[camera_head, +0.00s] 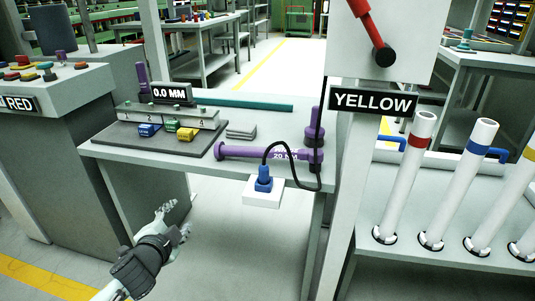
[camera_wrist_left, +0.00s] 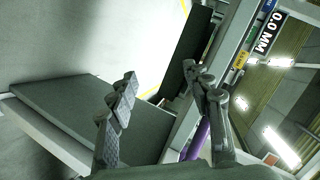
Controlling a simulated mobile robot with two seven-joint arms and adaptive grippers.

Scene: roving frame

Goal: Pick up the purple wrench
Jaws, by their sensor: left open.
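The purple wrench (camera_head: 255,153) appears to be the long purple tool marked "20 MM" lying along the front edge of the grey workbench (camera_head: 200,158). A black cable partly crosses its right end. My left gripper (camera_head: 177,218) is open and empty, in front of and below the bench's front edge, to the lower left of the wrench and apart from it. In the left wrist view my left gripper (camera_wrist_left: 159,72) shows its two fingers spread. A purple bar (camera_wrist_left: 198,138) shows there, partly hidden by a finger; I cannot tell which purple part it is.
A blue plug in a white socket box (camera_head: 263,192) sits at the bench front, with the black cable looping right. A "0.0 MM" display (camera_head: 170,93) and small coloured blocks stand on the bench. A "YELLOW" post (camera_head: 372,102) is right; a "RED" console (camera_head: 60,130) is left.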

